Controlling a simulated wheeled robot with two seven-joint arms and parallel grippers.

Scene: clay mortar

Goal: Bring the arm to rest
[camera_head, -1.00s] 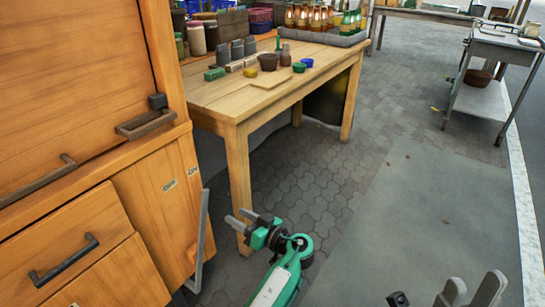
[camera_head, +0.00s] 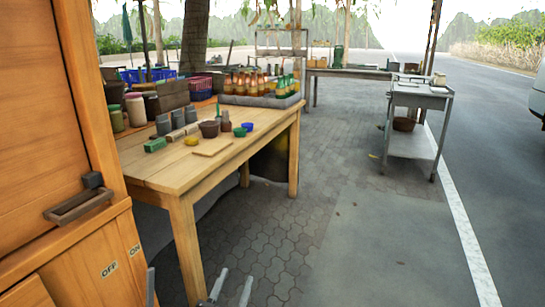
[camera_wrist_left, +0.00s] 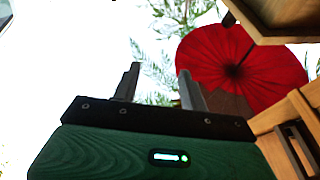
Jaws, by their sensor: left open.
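My left gripper (camera_head: 236,277) shows only as two grey fingers at the bottom edge of the head view. They are apart, point upward and hold nothing. In the left wrist view the same gripper (camera_wrist_left: 159,69) is open, with empty space between its fingers and bright sky, leaves and a red umbrella (camera_wrist_left: 240,68) beyond. It is in front of the wooden table (camera_head: 160,178) and to the right of the cabinet, clear of the small things on the table. The rest of the left arm is hidden below the frame. My right gripper is not in view.
A wooden cabinet (camera_head: 35,120) with a handle stands close on the left. The table holds a brown bowl (camera_head: 209,129), small coloured bowls, blocks, jars and a tray of bottles (camera_head: 260,99). A metal cart (camera_head: 420,100) stands at right. The paving between is clear.

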